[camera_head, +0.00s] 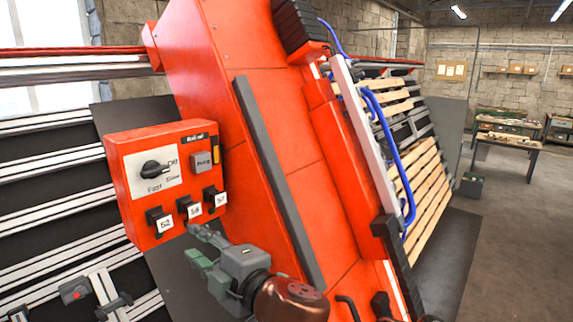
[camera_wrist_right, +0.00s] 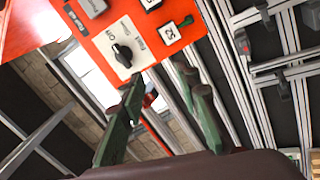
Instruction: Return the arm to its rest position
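My right gripper (camera_head: 197,244) is just below and in front of the lower right of a red-orange control box (camera_head: 120,175). In the right wrist view its two green fingers (camera_wrist_right: 163,80) stand apart with nothing between them. The box has a black rotary knob (camera_head: 155,170) marked Off, Fast and Slow, which also shows in the wrist view (camera_wrist_right: 122,54). Below it is a row of black switches (camera_head: 160,220) with white number labels. In the head view I cannot tell whether the fingertips touch the box. My left gripper is not in view.
A large tilted orange gantry beam (camera_head: 270,130) stands right beside my right arm, with a blue hose (camera_head: 385,130). Wooden slats (camera_head: 420,190) lie behind it. Aluminium rails (camera_head: 50,230) fill the left. Open floor (camera_head: 520,230) and a workbench (camera_head: 508,137) are at the right.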

